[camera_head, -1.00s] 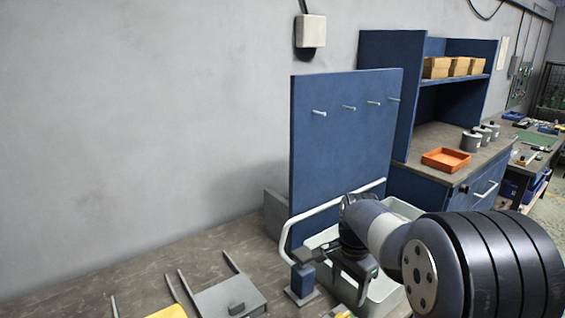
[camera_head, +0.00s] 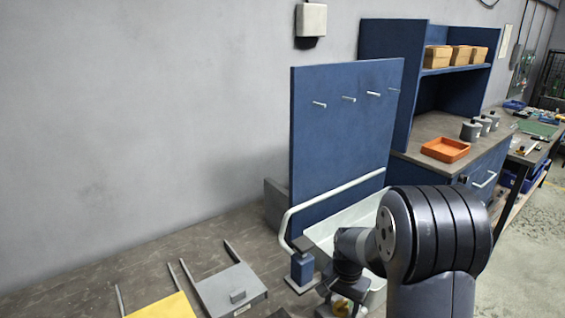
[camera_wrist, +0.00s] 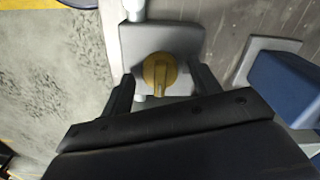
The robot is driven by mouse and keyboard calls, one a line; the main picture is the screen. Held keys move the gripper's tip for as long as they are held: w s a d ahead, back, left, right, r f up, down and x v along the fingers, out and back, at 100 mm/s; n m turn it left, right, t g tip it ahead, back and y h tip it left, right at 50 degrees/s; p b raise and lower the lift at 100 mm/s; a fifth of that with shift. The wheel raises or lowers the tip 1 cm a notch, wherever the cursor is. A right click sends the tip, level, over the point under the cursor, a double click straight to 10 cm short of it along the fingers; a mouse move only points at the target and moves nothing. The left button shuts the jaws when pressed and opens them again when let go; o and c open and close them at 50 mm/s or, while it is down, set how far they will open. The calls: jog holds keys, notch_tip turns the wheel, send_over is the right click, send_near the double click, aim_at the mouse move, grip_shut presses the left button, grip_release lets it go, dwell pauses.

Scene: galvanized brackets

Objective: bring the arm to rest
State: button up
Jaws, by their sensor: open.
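My arm reaches down at the lower right of the head view, over the front of the bench. My gripper (camera_wrist: 162,86) is open, with one finger on each side of a round yellow knob (camera_wrist: 160,72) in the wrist view. The knob sits on a light grey plate (camera_wrist: 188,40) with a pale rod at its top. I cannot tell whether the fingers touch the plate. In the head view my gripper (camera_head: 342,290) is partly hidden by my own wrist, and its fingertips do not show clearly.
A blue post (camera_head: 302,268) with a grey top stands just left of my gripper. A pale bin (camera_head: 345,218) and a blue peg panel (camera_head: 345,140) stand behind. A grey two-pronged bracket (camera_head: 230,290) and a yellow one (camera_head: 165,306) lie left. An orange tray (camera_head: 445,150) sits farther right.

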jog(key=n+p, duration=0.2)
jog(key=n, duration=0.5)
jog(key=shift+r+p, duration=0.15)
jog(key=shift+p, duration=0.25)
jog(key=n+p, duration=0.4)
jog(key=n, duration=0.2)
jog(key=shift+n, duration=0.4)
jog(key=shift+r, duration=1.05)
